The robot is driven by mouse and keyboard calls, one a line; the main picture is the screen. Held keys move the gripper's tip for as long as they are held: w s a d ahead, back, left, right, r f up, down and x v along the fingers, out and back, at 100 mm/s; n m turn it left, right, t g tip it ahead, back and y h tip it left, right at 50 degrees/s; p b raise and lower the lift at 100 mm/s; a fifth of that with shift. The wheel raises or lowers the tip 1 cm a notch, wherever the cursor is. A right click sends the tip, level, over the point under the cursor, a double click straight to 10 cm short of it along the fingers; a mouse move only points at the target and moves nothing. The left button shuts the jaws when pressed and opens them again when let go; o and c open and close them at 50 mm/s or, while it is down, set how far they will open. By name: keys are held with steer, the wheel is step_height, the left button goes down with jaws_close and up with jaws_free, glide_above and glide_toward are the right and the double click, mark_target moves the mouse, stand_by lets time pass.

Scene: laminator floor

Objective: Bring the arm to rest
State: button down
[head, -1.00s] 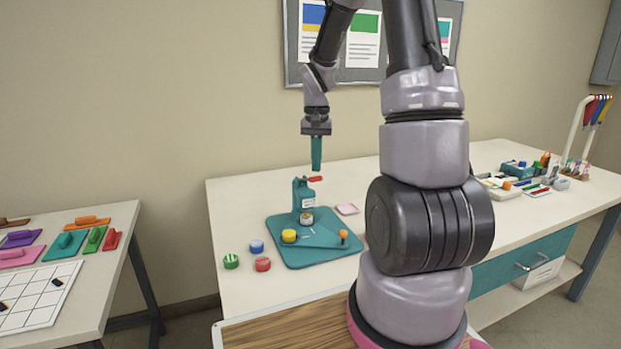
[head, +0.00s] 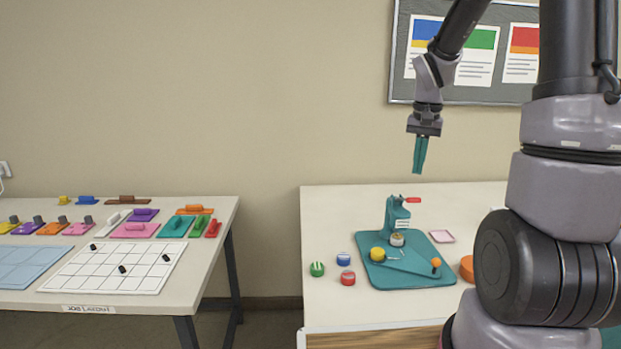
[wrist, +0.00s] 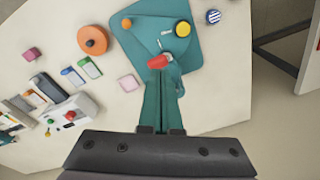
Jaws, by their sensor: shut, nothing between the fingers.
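My gripper (head: 420,155) hangs fingers down above the back of the right-hand table, shut and empty. Its teal fingers (wrist: 163,105) lie side by side in the wrist view. Below it in the head view is a teal press (head: 396,213) with a red handle (head: 412,200), on a teal base plate (head: 405,278). The gripper is apart from the press, with a gap above the handle. In the wrist view the red handle (wrist: 158,62) shows just past the fingertips. My arm hides the right part of the table in the head view.
Green (head: 317,269), blue (head: 343,259) and red (head: 347,278) round pieces lie left of the base plate. A pink square (head: 442,236) and an orange disc (head: 466,268) lie right of it. A left table (head: 215,240) holds coloured pads and a white grid board (head: 75,277). A floor gap separates the tables.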

steer(key=s+a+r+t+y, duration=0.1)
steer(key=s+a+r+t, duration=0.2)
steer(key=s+r, duration=0.5)
steer(key=s+a+r+n+t+y, duration=0.1)
steer(key=s+a+r+t, duration=0.2)
steer(key=s+r, duration=0.4)
steer(key=s, duration=0.4)
steer(key=shift+a+r+n, duration=0.3)
steer(key=shift+a+r, duration=0.1)
stand_by(0.5)
